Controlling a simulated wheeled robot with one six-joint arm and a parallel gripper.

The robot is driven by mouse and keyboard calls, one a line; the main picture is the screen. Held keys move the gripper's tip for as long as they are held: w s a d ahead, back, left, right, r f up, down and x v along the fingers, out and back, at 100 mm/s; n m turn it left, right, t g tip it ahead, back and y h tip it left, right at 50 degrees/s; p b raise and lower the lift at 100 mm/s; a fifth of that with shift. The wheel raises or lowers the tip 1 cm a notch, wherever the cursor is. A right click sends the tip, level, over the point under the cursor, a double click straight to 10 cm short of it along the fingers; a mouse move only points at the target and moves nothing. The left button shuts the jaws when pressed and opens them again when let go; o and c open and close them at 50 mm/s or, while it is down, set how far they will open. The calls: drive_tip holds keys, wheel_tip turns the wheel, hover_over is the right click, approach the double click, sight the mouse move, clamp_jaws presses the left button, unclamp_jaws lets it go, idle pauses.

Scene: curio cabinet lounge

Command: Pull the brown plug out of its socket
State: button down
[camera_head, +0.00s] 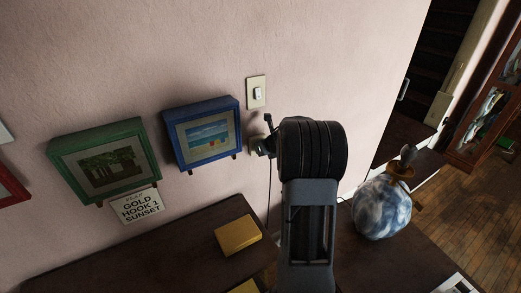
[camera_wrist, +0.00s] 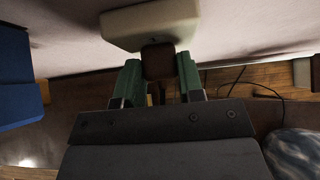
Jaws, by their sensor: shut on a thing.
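The brown plug (camera_wrist: 158,62) sits between the two green fingers of my gripper (camera_wrist: 158,80) in the wrist view. My gripper is shut on it. The plug is up against the pale socket (camera_wrist: 150,22) on the wall; I cannot tell whether its pins are in. A dark cord (camera_head: 269,195) hangs down the wall below the socket.
A blue-framed beach picture (camera_head: 202,134) hangs just left of the socket, with a green-framed picture (camera_head: 105,160) beyond it. A light switch (camera_head: 256,92) is above. A blue-and-white globe-shaped vase (camera_head: 382,208) stands at right. A yellow box (camera_head: 237,235) lies on the dark cabinet top.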

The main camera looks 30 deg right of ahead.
drive_tip(key=shift+s+b, duration=0.3)
drive_tip(key=shift+s, duration=0.45)
idle(0.5)
drive_tip(key=shift+s+a+b, duration=0.15)
drive_tip(key=shift+s+b, duration=0.55)
drive_tip(key=shift+s, duration=1.45)
